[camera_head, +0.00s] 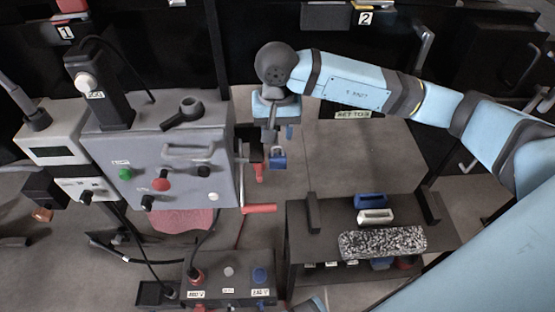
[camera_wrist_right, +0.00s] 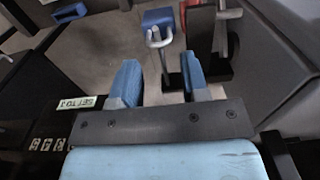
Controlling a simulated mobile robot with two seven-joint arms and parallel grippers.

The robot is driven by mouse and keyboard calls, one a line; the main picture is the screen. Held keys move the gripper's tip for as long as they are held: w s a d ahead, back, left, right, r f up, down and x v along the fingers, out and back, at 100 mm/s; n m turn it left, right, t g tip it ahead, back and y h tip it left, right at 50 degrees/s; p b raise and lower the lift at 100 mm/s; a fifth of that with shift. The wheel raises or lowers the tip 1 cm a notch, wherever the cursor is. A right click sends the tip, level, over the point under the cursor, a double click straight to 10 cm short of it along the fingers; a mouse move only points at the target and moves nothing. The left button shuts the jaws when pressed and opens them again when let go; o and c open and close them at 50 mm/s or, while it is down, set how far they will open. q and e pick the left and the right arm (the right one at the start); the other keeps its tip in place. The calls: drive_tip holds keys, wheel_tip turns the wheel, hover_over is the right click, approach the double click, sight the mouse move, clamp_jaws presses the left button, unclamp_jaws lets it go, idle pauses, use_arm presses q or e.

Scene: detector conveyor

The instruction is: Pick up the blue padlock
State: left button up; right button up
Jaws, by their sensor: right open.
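The blue padlock (camera_head: 278,158) hangs at the right side of the grey control box (camera_head: 165,155) in the head view. In the right wrist view the padlock (camera_wrist_right: 157,18) shows at the top, with its grey shackle facing my fingers. My right gripper (camera_wrist_right: 161,75) is open, its two blue fingers apart and nothing between them. The shackle lies beyond the fingertips, roughly in line with the gap. In the head view my right gripper (camera_head: 276,128) is just above the padlock, and its fingers are partly hidden. My left gripper is not in view.
A red-handled lever (camera_head: 259,209) juts from the box below the padlock. A dark bracket (camera_wrist_right: 203,50) stands close to the right finger. A black table (camera_head: 310,248) with blue and white blocks and a speckled slab is at lower right. Open floor lies behind it.

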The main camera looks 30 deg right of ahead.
sight(277, 145)
wheel_tip(277, 145, down, 5)
drive_tip(key=shift+s+f, duration=0.1)
drive_tip(key=shift+f, duration=0.05)
clamp_jaws()
idle(0.4)
